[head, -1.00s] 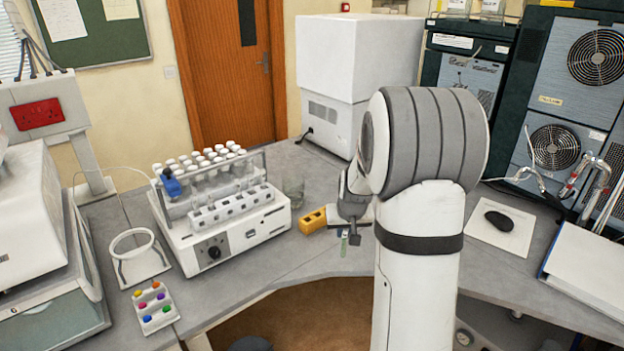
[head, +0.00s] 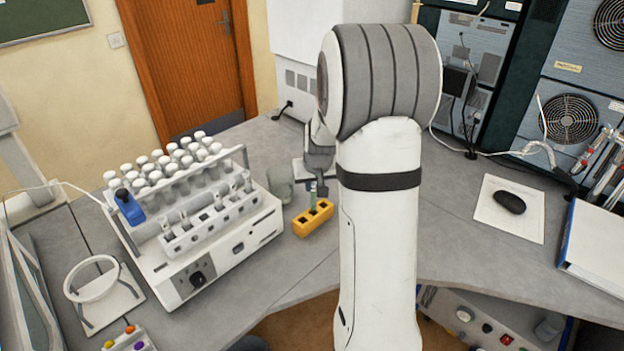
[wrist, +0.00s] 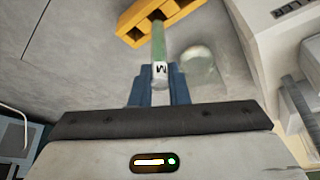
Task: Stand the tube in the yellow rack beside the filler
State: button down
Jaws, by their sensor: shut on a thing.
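The yellow rack (head: 299,228) stands on the grey bench right of the white filler (head: 238,246). It has several square holes. The rack also shows at the top of the wrist view (wrist: 132,30). My gripper (head: 314,188) is over the rack, its blue fingers shut on the green tube (head: 313,201). In the wrist view the tube (wrist: 158,44) runs between the fingers (wrist: 159,78), with an "M" label near them. Its far end meets the rack at a hole; I cannot tell how deep it is in. The tube looks about upright in the head view.
A clear glass beaker (head: 280,182) stands close behind the rack, by the filler. White-capped tubes (head: 172,165) fill the filler's top. A mouse (head: 510,201) on a pad lies to the right. The bench's front edge is close to the rack.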

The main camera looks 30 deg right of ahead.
aim_at(314, 199)
jog(key=shift+w+f+b, duration=0.1)
jog(key=shift+f+b, duration=0.4)
jog(key=shift+f, duration=0.4)
jog(key=shift+s+f+b, duration=0.25)
jog(key=shift+f+b, duration=0.1)
jog(key=shift+f, duration=0.2)
jog(key=shift+s+f+b, duration=0.1)
jog(key=shift+f+b, duration=0.9)
jog(key=shift+f, duration=0.25)
jog(key=c, duration=1.8)
grip_release()
jog(key=shift+o, duration=0.9)
jog(key=shift+w, duration=0.2)
jog(key=o, duration=0.3)
jog(key=shift+r, duration=0.15)
jog(key=b+v, duration=0.1)
jog(key=v, duration=0.6)
jog(key=shift+r, duration=0.35)
